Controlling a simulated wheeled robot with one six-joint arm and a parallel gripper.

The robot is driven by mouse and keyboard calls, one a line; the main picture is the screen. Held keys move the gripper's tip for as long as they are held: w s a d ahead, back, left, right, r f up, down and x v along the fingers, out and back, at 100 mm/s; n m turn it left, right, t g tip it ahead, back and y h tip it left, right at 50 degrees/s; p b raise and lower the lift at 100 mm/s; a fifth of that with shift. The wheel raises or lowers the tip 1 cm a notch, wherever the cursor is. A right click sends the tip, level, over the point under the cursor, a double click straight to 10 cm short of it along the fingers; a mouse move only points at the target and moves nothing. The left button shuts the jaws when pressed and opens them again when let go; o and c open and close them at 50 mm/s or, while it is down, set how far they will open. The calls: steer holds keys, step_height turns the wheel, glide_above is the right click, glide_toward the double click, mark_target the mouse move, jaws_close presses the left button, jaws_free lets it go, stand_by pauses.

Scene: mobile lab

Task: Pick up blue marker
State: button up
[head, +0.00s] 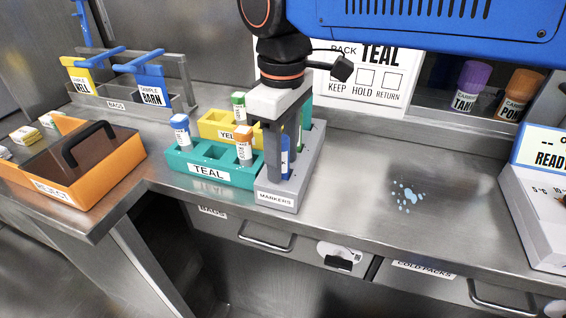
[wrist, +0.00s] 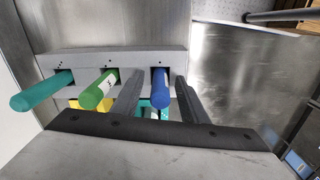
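The blue marker (wrist: 160,90) stands in the grey marker holder (wrist: 120,60), at the right of the row in the wrist view. In the head view a strip of the blue marker (head: 285,157) shows between my fingers, above the holder's MARKERS label (head: 276,199). My gripper (wrist: 161,100) is open, with one finger on each side of the blue marker and small gaps visible. It also shows pointing down over the holder in the head view (head: 281,165). A green marker (wrist: 99,90) and a teal marker (wrist: 40,91) stand beside it in the holder.
A teal rack (head: 211,170) and a yellow rack (head: 217,126) with capped vials are close to the left of the holder. An orange reject box (head: 105,172) is further left.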

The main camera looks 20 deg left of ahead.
jaws_close()
step_height(320, 180, up, 10)
stand_by(0.6)
